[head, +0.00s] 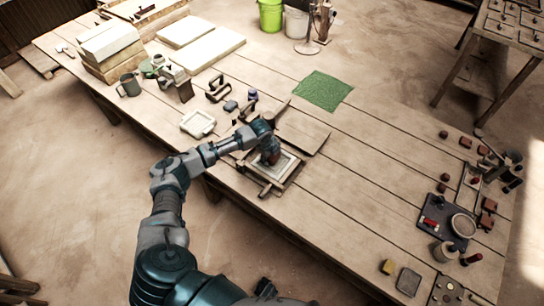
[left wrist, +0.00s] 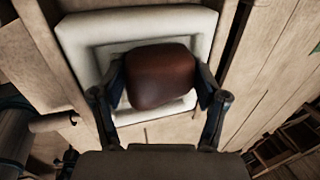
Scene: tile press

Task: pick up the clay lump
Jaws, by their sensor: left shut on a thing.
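The clay lump (left wrist: 160,76) is a rounded, reddish-brown block. My left gripper (left wrist: 161,88) is shut on it, with one finger on each side. In the head view the gripper (head: 268,150) is over the tile press near the table's front edge, and the lump (head: 274,158) shows small beneath it. Behind the lump is a pale square mould (left wrist: 78,38) with a recessed middle. It also shows in the head view (head: 288,167), lying in the wooden press frame (head: 268,187). I cannot tell whether the lump touches the mould. My right gripper is not in view.
A wooden board (head: 303,130) lies just behind the mould. Another pale mould (head: 198,123) and small tools are to the left. A green mat (head: 322,90) lies at the back. A dark tray (head: 444,222) and several small blocks are at the right. The table between is clear.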

